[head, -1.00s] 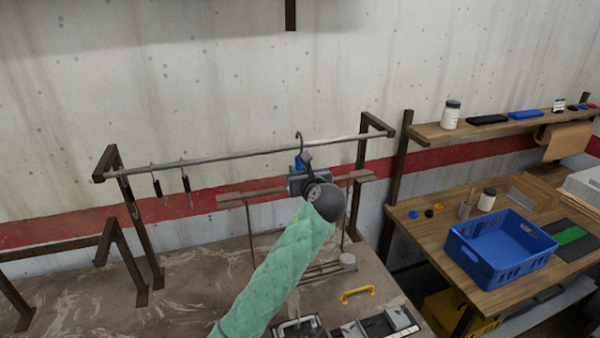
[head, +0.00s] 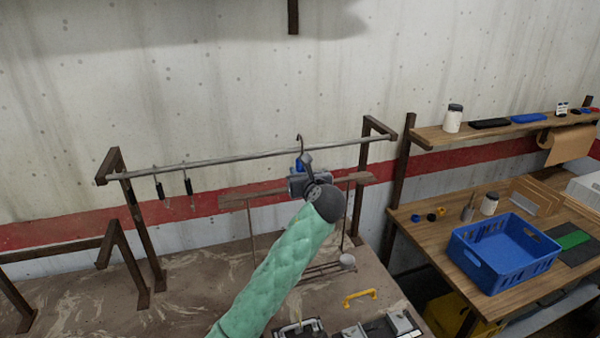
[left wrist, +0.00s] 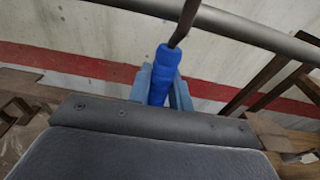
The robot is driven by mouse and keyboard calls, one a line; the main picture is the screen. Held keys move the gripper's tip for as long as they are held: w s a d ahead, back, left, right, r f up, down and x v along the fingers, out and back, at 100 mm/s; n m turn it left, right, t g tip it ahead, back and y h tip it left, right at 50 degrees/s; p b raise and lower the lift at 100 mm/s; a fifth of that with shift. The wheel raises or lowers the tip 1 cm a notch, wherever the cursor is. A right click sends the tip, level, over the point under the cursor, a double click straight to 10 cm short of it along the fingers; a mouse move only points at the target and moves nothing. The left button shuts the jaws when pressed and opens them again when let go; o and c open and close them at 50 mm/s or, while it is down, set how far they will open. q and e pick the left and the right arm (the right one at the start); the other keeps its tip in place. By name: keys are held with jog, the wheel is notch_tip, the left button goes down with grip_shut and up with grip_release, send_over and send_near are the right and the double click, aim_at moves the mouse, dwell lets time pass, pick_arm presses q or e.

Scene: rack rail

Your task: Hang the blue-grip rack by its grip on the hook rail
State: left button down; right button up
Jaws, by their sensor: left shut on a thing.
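My left gripper (head: 304,172) is shut on the blue grip (head: 299,164) of the rack, just below the hook rail (head: 240,157). The rack's dark hook (head: 300,141) rises from the grip and its curved top stands above the rail in the head view. Whether the hook touches the rail I cannot tell. In the left wrist view the blue grip (left wrist: 163,78) is between the fingers, and its dark rod runs up across the rail (left wrist: 235,25). The rack's wooden bar (head: 240,201) and thin wires hang below, partly hidden by my left arm. My right gripper is not in view.
Two black-handled tools (head: 188,183) hang on the rail's left part. A blue crate (head: 503,255) stands on the right table. The rail right of the hook is free.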

pick_arm(q)
jog(key=shift+f, duration=0.1)
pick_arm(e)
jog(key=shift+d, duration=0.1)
pick_arm(q)
jog(key=shift+f, duration=0.95)
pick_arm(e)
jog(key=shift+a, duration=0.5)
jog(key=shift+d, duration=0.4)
pick_arm(q)
jog(key=shift+f, duration=0.25)
